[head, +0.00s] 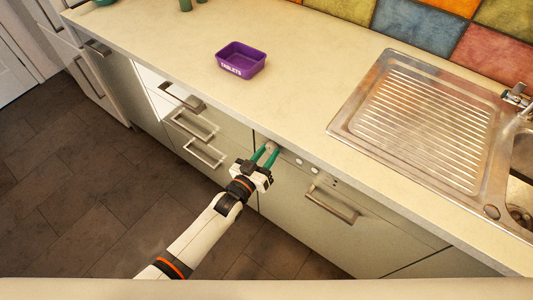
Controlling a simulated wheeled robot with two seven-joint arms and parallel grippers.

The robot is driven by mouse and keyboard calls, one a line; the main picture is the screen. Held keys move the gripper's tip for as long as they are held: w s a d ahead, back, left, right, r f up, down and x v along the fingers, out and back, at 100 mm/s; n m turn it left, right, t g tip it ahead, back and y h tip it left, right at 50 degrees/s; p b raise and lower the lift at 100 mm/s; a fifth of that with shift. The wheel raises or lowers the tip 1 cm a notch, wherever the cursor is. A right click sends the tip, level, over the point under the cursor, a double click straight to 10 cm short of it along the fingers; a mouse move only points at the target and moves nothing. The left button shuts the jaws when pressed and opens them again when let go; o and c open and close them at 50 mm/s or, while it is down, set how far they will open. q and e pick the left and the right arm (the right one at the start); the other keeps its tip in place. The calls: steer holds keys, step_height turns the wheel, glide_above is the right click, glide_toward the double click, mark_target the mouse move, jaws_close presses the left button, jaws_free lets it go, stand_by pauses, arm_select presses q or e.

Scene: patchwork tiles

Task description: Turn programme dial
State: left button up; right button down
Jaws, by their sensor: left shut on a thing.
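The dishwasher front (290,212) is a pale panel under the worktop with a bar handle (332,204). The programme dial (270,147) is a small knob at the left end of its control strip, mostly hidden by my fingers. My left gripper (266,153) reaches in from below, its green fingers shut on the dial. My right gripper is not in view.
The worktop edge overhangs just above the strip. A purple tub labelled "TABLETS" (241,60) stands on the worktop. A steel draining board (417,118) lies to the right. Drawers with handles (197,127) are on the left. The tiled floor (95,190) is clear.

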arm_select(q)
steer(key=shift+f, duration=0.1)
steer(key=o, duration=1)
steer(key=shift+s, duration=0.1)
steer(key=b+v, duration=0.1)
steer(key=v, duration=1.1)
